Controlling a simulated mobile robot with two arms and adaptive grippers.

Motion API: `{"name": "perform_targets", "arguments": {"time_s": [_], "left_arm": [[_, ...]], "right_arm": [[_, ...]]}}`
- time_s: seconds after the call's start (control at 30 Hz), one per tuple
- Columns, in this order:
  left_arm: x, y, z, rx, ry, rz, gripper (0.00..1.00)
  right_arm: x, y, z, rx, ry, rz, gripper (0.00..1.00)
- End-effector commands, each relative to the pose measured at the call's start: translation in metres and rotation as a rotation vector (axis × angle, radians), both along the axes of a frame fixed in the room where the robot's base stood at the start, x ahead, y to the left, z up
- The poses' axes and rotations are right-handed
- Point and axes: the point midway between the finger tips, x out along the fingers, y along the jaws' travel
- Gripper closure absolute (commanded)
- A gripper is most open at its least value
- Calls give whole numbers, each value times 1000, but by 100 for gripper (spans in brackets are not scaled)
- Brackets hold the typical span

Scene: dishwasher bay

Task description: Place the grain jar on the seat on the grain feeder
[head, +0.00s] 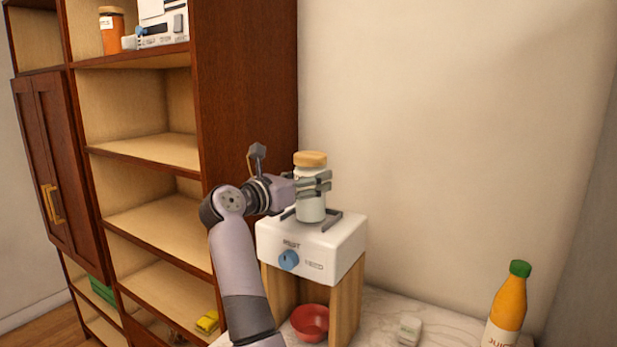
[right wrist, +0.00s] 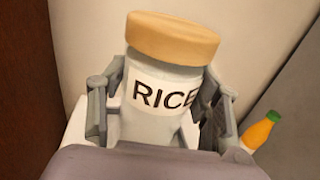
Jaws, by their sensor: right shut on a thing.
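The grain jar (head: 311,206) is a pale jar with a tan lid. In the right wrist view the jar (right wrist: 150,125) shows a RICE label. My right gripper (head: 322,183) is shut around the jar's body, with a finger on each side. The jar is upright over the top of the white grain feeder (head: 337,245), between dark seat rails (head: 333,219). I cannot tell whether its base touches the seat. The feeder has a blue knob (head: 289,260) and stands on wooden legs. My left gripper is not in view.
A red bowl (head: 310,323) sits under the feeder. On the counter (head: 378,308) are a small white item (head: 410,330) and an orange juice bottle (head: 509,305) at the right. A tall wooden shelf (head: 245,90) stands close on the left. The wall is just behind the feeder.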

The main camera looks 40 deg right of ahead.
Motion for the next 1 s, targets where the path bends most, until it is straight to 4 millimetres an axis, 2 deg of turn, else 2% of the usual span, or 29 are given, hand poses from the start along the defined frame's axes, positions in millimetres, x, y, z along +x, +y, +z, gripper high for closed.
{"name": "perform_targets", "arguments": {"time_s": [0.43,0.47,0.73,1.0], "left_arm": [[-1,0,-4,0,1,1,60],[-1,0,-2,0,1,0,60],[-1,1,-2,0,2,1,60],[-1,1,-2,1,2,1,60]], "right_arm": [[0,0,-6,-4,-3,1,92],[0,0,-6,0,-1,0,40],[0,0,-6,0,-1,0,22],[0,0,-6,0,-1,0,22]]}}
